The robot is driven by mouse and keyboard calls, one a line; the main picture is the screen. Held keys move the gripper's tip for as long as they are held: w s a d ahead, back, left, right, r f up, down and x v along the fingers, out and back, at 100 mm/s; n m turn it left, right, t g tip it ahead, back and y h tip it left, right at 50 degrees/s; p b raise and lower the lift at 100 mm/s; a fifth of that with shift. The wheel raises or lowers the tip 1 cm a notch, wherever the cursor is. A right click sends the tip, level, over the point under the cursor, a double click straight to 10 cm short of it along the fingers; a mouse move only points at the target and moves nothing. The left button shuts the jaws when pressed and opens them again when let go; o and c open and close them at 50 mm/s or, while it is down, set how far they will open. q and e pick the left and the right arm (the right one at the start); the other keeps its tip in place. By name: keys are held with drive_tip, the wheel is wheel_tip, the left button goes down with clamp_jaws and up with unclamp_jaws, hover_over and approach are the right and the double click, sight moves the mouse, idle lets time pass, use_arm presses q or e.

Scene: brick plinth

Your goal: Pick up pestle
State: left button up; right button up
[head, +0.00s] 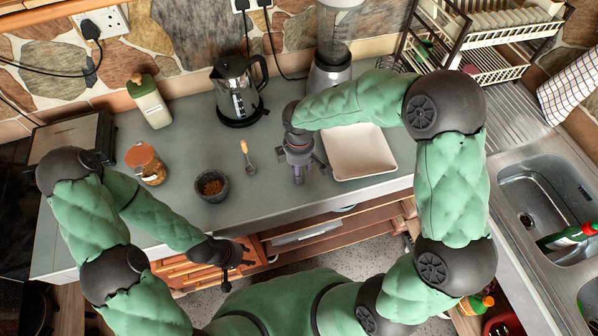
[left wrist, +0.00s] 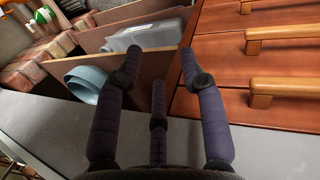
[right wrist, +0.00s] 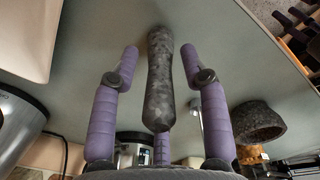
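The pestle (right wrist: 159,80) is a dark, speckled stone rod in the right wrist view. In the head view my right gripper (head: 298,172) points down at the counter, left of a white tray, and largely hides the pestle. My left gripper (head: 238,274) is open and empty by the drawers, in front of the counter edge.
The white tray (head: 358,153) is close right of my right gripper. A wooden-handled utensil (head: 247,157), a jar (head: 146,164), a kettle (head: 238,90) and a blender (head: 331,68) stand around.

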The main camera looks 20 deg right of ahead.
clamp_jaws()
